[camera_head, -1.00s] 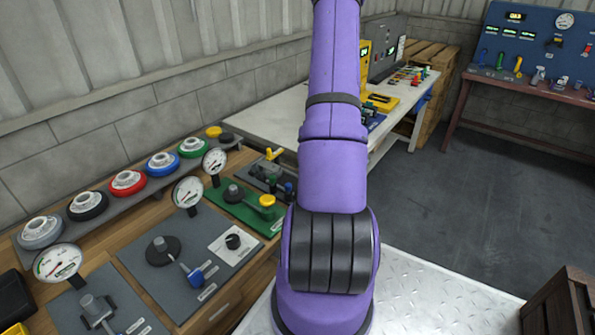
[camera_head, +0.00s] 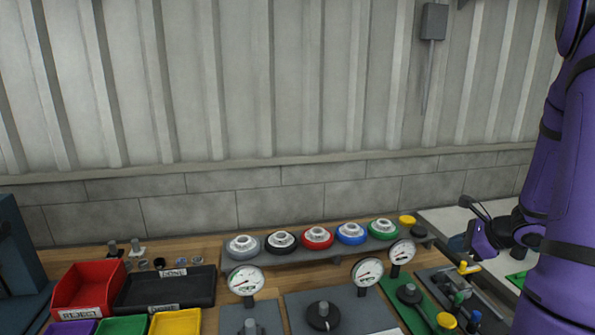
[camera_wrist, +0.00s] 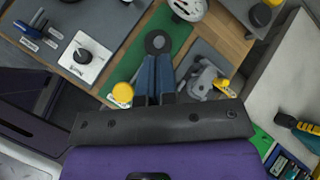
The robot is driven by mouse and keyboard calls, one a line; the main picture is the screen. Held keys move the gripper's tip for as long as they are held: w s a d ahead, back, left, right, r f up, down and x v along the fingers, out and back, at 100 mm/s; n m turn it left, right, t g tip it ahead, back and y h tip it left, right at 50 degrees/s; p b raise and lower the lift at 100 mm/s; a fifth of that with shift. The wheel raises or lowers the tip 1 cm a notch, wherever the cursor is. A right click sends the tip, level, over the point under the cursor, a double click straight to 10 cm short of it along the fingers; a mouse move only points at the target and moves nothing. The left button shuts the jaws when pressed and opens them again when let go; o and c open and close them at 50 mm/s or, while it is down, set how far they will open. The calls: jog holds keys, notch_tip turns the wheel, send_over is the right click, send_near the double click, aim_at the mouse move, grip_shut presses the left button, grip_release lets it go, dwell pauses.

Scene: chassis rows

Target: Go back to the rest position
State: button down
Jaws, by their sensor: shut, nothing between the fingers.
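My gripper (camera_wrist: 156,66) shows in the wrist view with its two fingers side by side, shut and empty. Beyond the fingertips lies a green plate (camera_wrist: 140,62) with a dark round disc (camera_wrist: 157,42) and a yellow knob (camera_wrist: 122,94). I see no contact with them, but the exact gap is hard to judge. In the head view my purple arm fills the right edge and bends down over the right end of the wooden bench (camera_head: 205,247). The fingertips are hard to make out there.
Several coloured round parts, including a red one (camera_head: 317,237), sit on a grey shelf along the wall. Gauges such as the left one (camera_head: 246,280) stand before them. A red bin (camera_head: 88,288) and a black tray (camera_head: 140,290) are at left. A white table (camera_head: 450,219) stands at right.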

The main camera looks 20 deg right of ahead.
jog(key=s+a+r+n+g+y, duration=0.1)
jog(key=a+r+n+g, duration=0.1)
jog(key=a+r+n, duration=0.65)
jog(key=s+a+r+n+g+y, duration=0.15)
jog(key=a+r+n, duration=0.4)
jog(key=a, duration=0.55)
jog(key=s+a+r+n+h, duration=0.3)
jog(key=s+a+r+n, duration=0.1)
jog(key=s+n, duration=0.2)
jog(key=s+a+r+n+h, duration=0.3)
jog(key=s+a+r+n, duration=0.1)
jog(key=s+n, duration=0.3)
jog(key=shift+s+a+r, duration=0.15)
jog(key=shift+s+r, duration=0.1)
jog(key=shift+r, duration=0.4)
